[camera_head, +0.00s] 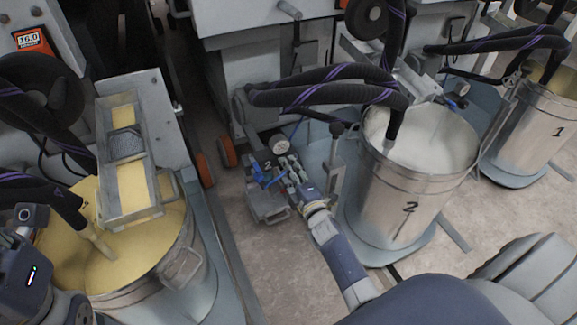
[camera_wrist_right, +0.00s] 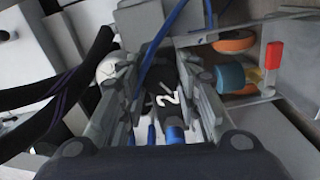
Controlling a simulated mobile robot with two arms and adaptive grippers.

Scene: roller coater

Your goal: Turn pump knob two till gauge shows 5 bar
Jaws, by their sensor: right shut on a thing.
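The small pump labelled 2 (camera_head: 267,165) stands low on the floor left of bucket 2, with blue tubes. Its round gauge (camera_head: 278,143) is at its top; the reading is too small to make out. My right gripper (camera_head: 291,176) reaches the pump from below right. In the right wrist view its fingers stand on either side of the black part marked 2 (camera_wrist_right: 168,97), with blue tubes beside it. The right gripper is shut on the pump's knob, mostly hidden between the fingers. My left gripper's body (camera_head: 25,275) shows at the left edge; its fingers cannot be made out.
Metal bucket 2 (camera_head: 400,205) with pale fluid stands close right of the right arm. A bucket of yellow fluid (camera_head: 185,262) is at the left, and bucket 1 (camera_head: 540,130) at the far right. Black hoses (camera_head: 325,92) hang above the pump. An orange wheel (camera_head: 227,151) is left of it.

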